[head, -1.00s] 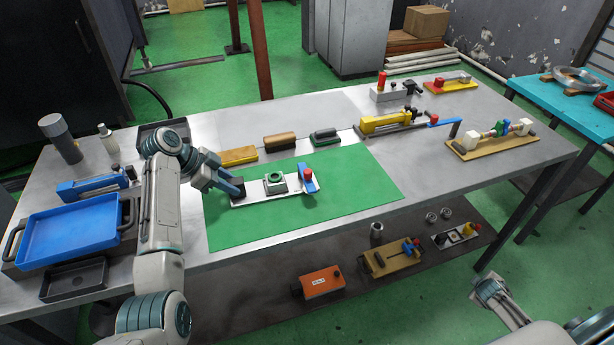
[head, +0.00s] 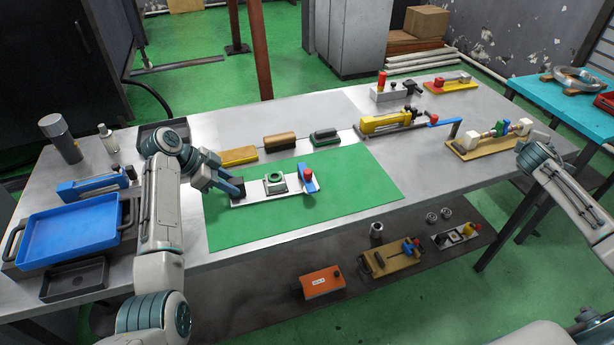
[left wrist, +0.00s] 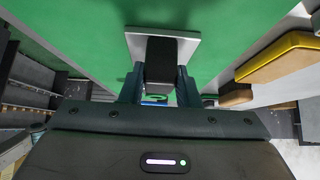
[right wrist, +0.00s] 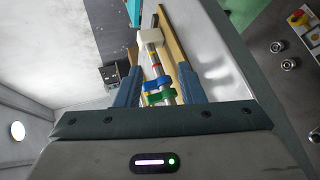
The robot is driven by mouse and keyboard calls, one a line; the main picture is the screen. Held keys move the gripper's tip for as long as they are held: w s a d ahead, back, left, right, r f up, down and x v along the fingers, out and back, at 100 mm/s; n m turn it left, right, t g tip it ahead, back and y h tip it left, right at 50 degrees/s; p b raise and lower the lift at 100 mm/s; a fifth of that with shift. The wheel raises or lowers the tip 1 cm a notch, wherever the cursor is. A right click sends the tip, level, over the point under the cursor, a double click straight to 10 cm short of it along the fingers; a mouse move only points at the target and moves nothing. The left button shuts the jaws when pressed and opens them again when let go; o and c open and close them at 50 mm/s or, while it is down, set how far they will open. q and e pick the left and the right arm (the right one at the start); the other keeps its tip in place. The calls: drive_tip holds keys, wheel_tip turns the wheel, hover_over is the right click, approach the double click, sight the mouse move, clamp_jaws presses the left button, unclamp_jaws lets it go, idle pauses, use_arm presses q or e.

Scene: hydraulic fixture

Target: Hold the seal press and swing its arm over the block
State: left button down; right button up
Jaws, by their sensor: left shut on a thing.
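The seal press (head: 250,197) lies on the green mat (head: 350,200). It has a white base plate, a black grip block (left wrist: 161,58) at its left end and a blue arm (head: 307,182) with a red knob (head: 307,173) at its right end. The block (head: 275,184), with a green ring on top, sits mid-plate; the blue arm stands to its right, not over it. My left gripper (head: 234,187) is shut on the black grip block. My right gripper (right wrist: 158,88) is open and empty, its fingers framing a valve fixture beyond.
The valve fixture (head: 492,138) on a wooden base stands at the table's right end. A yellow tool (head: 385,122) and several brushes lie behind the mat. A blue tray (head: 70,232) is at the left. The mat's right part is clear.

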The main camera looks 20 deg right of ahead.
drive_tip(key=w+a+y, duration=0.1)
drive_tip(key=w+a, duration=0.2)
drive_tip(key=a, duration=0.3)
drive_tip(key=w+a+m+y, duration=0.1)
drive_tip(key=w+a+y, duration=0.1)
drive_tip(key=a, duration=0.4)
drive_tip(key=w+a+m+y, duration=0.1)
drive_tip(key=w+a+y, duration=0.1)
drive_tip(key=w+a, duration=0.2)
drive_tip(key=shift+w+a, duration=0.15)
drive_tip(key=shift+a, duration=1.2)
drive_tip(key=w+a+r+n+y, duration=0.1)
drive_tip(key=w+a+r+y, duration=0.15)
drive_tip(key=a, duration=0.55)
drive_tip(key=w+a+r+y, duration=0.1)
drive_tip(key=w+a+y, duration=0.15)
drive_tip(key=a, duration=0.55)
drive_tip(key=n+g+y, duration=0.4)
drive_tip(key=n+y, duration=0.1)
drive_tip(key=y, duration=0.2)
approach(311, 171)
drive_tip(key=x, duration=0.3)
drive_tip(key=shift+x, duration=3.1)
